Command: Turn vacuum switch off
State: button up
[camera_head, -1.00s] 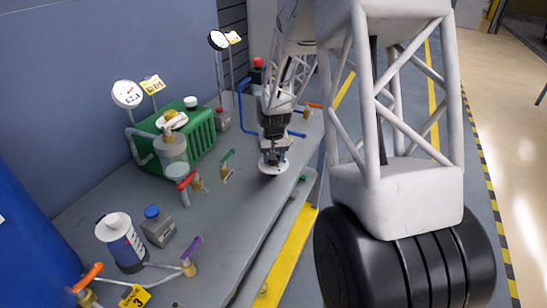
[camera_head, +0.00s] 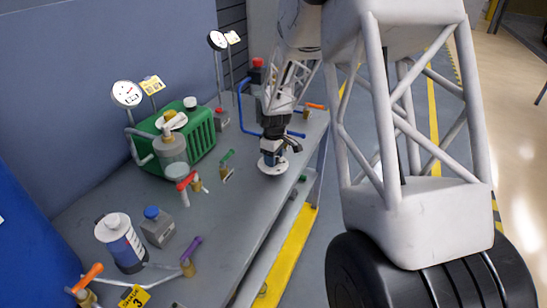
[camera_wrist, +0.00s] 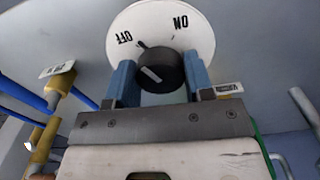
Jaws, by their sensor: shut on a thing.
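The vacuum switch is a white round dial (camera_wrist: 195,45) with printed ON and OFF and a black knob (camera_wrist: 160,73) at its centre. In the wrist view, my gripper (camera_wrist: 158,68) has its two blue fingers on either side of the knob, shut on it. The white line on the knob slants up and left, roughly toward the OFF side. In the head view, the dial (camera_head: 268,170) lies at the bench's right edge, under my gripper (camera_head: 271,160), which hides the knob.
The grey bench (camera_head: 225,225) carries a green unit (camera_head: 199,135), a blue-and-white canister (camera_head: 122,245), a small box with a blue cap (camera_head: 157,226), and coloured valves such as the red-handled one (camera_head: 186,180). Blue pipes (camera_wrist: 25,95) run left of the dial in the wrist view.

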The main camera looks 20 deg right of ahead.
jog(key=shift+r+n, duration=0.1)
jog(key=shift+n, duration=1.4)
jog(key=shift+w, duration=0.1)
jog(key=o, duration=0.9)
jog(key=shift+o, duration=0.2)
jog(key=shift+r, duration=3.85)
jog(key=shift+r, duration=0.1)
